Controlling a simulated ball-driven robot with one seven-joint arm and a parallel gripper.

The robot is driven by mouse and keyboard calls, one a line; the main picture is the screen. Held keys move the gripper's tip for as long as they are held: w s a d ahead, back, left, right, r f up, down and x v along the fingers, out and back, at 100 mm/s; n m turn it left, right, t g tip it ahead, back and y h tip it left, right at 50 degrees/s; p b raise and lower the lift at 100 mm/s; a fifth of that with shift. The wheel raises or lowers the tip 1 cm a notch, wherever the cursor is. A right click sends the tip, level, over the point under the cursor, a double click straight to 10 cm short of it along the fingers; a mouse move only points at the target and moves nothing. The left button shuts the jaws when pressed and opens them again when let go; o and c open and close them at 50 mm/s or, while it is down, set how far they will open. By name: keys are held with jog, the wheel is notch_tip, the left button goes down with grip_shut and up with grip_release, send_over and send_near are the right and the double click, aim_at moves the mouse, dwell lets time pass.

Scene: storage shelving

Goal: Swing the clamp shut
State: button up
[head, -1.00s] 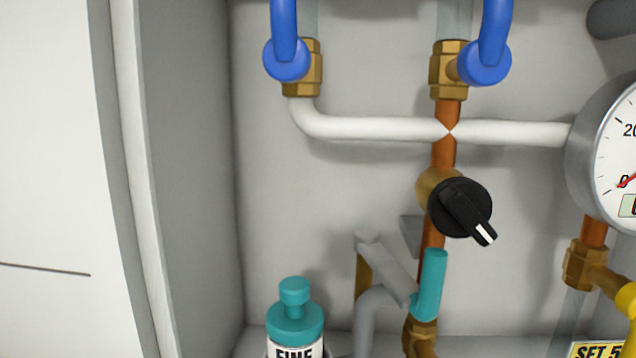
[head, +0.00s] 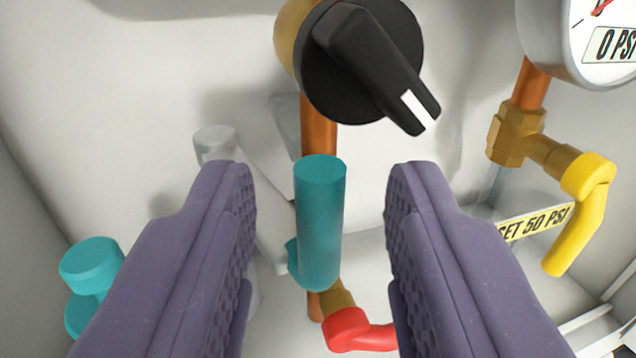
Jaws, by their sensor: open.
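The clamp has an upright teal handle (head: 319,225) joined to a pale grey arm (head: 262,205) that slants up and left to a round grey pivot (head: 215,141). My gripper (head: 321,180) is open, its two purple ribbed fingers one on each side of the teal handle in the picture. Gaps show between the handle and both fingers, so neither appears to touch it. I cannot tell the exact depth. The left finger hides part of the grey arm and what lies below it.
A black knob (head: 360,65) with a white mark sits just above the handle. A red handle (head: 357,331) is below. A yellow valve handle (head: 580,212) and a gauge (head: 590,40) are at right. A teal-capped bottle (head: 92,265) is at lower left.

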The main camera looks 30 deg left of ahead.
grip_shut()
jog(key=shift+s+a+f+b, duration=0.1)
jog(key=shift+s+b, duration=0.05)
jog(key=shift+b, duration=0.3)
jog(key=s+a+b, duration=0.5)
jog(key=a+b, duration=0.3)
jog(key=b, duration=0.3)
jog(key=shift+s+a, duration=0.15)
jog(key=shift+s, duration=0.25)
jog(key=shift+a, duration=0.1)
grip_release()
